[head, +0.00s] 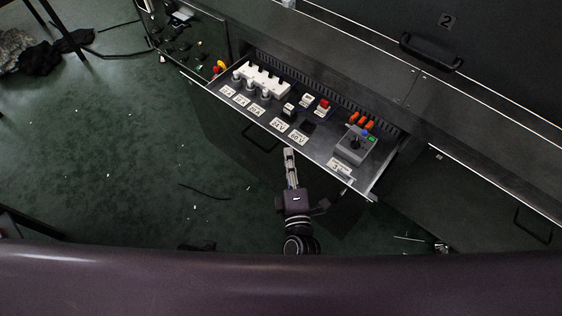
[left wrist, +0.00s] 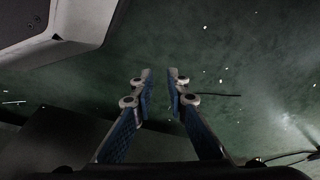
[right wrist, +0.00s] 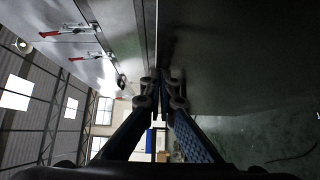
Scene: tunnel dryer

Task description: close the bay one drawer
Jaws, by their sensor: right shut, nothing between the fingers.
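The drawer (head: 316,155) is pulled well out from the dark cabinet. It holds a white block with knobs, small switches, labels and a grey control box. A dark handle (head: 262,138) shows on its front face. My right gripper (head: 289,153) is shut and empty, its tips close to the drawer's front edge; I cannot tell whether they touch. In the right wrist view its closed fingertips (right wrist: 160,78) lie near a grey panel edge. My left gripper (left wrist: 160,77) is open and empty above the green floor, and is outside the head view.
Another console (head: 185,35) stands at the upper left. The green floor (head: 130,160) on the left is mostly clear, with small debris and a black cable.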

